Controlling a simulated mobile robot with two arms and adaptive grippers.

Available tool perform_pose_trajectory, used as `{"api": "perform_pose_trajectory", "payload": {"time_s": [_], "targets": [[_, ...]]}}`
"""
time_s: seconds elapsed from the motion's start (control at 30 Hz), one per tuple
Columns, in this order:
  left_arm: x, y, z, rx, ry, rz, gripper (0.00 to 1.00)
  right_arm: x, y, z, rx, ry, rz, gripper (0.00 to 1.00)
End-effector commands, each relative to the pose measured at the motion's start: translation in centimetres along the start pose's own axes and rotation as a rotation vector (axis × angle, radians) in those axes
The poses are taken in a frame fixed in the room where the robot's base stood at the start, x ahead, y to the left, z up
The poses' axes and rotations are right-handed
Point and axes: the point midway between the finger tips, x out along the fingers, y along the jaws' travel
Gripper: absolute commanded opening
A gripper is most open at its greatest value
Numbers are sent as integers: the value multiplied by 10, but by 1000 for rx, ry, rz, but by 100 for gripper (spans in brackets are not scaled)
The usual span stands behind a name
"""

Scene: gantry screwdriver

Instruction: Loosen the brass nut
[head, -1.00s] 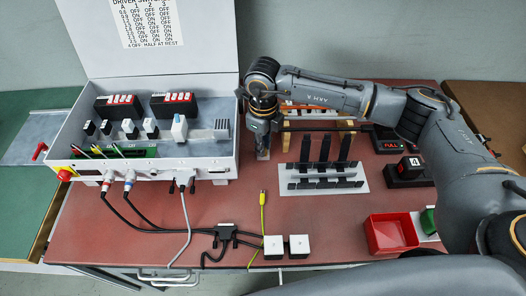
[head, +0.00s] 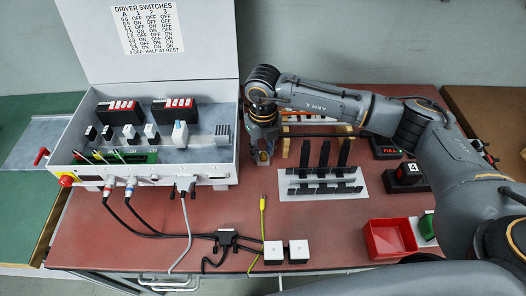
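My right gripper (head: 263,154) points down just right of the open control box, beside its right wall and left of the plate with black upright forks. Its fingers are small and dark here, with a pale and yellowish patch between them. I cannot tell whether they are apart or closed on something. I cannot make out the brass nut; it may be hidden by the gripper or too small to see. My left gripper is not in view.
The grey control box (head: 215,172) with its lid up stands at the left, cables running to the red table (head: 340,225). The table centre is fairly clear.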

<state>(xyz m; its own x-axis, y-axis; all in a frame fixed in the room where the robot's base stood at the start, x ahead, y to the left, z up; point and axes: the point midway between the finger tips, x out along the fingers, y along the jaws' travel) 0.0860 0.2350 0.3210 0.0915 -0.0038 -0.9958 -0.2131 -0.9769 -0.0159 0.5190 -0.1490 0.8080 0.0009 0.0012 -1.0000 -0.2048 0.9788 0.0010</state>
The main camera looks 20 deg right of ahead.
Motion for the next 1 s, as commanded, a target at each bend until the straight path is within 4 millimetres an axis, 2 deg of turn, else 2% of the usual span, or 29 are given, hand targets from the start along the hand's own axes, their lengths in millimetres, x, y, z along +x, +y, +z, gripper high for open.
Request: {"api": "perform_pose_trajectory", "payload": {"time_s": [0.1, 0.33, 0.7, 1.0], "targets": [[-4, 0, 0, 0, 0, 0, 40, 0, 0, -1, 112, 2, 0, 29], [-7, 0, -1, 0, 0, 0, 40, -1, 0, 0, 244, 1, -1, 29], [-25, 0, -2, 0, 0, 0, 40, -2, 0, -1, 738, 2, -1, 29], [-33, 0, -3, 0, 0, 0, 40, -2, 0, -1, 939, 2, 0, 29]]}}
